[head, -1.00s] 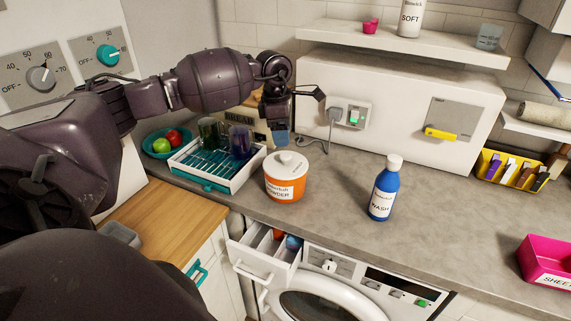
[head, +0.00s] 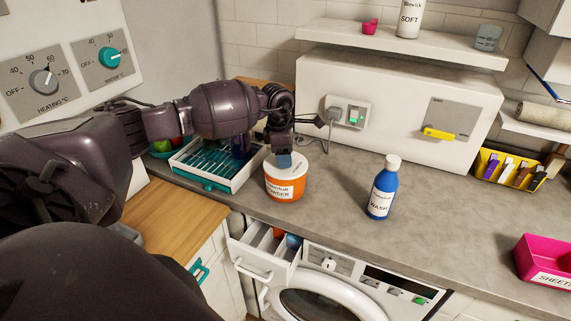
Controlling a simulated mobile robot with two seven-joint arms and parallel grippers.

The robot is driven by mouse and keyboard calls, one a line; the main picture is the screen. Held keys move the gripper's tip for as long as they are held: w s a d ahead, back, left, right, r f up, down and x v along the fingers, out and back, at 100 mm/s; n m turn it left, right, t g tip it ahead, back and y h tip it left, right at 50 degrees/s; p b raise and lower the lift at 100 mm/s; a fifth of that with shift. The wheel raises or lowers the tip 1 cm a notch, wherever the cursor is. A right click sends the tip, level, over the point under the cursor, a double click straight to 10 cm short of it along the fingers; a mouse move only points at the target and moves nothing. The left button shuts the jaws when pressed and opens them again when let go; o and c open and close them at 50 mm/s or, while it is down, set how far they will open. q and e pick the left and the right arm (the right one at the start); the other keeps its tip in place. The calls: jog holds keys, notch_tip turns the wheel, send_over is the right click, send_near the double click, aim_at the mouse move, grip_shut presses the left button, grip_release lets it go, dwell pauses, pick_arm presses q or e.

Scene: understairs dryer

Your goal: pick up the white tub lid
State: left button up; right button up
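The white lid (head: 296,170) sits on an orange tub (head: 287,190) labelled powder, on the grey counter. My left gripper (head: 284,161) points down over the lid's middle and hides its knob. Only its blue-grey fingertip side shows, so I cannot tell whether the fingers are open, shut or touching the lid. My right gripper is not in view.
A drying rack (head: 207,170) stands left of the tub. A blue wash bottle (head: 382,187) stands upright to the right. A white drawer (head: 262,262) is pulled open below the counter edge. The counter between tub and bottle is clear.

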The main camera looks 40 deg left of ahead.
pick_arm(q)
jog(key=c, duration=0.8)
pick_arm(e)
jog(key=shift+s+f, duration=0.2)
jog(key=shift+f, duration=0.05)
pick_arm(q)
jog(key=shift+r, duration=0.1)
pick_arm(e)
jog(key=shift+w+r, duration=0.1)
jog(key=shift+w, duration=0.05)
pick_arm(q)
jog(key=shift+r, duration=0.2)
notch_tip(320, 180, up, 19)
jog(key=b, duration=0.2)
notch_tip(320, 180, down, 12)
jog(key=m+b, duration=0.5)
jog(key=shift+w+g, duration=0.1)
jog(key=shift+g, duration=0.2)
jog(key=shift+f+m+b, duration=0.25)
jog(key=shift+m+b, duration=0.05)
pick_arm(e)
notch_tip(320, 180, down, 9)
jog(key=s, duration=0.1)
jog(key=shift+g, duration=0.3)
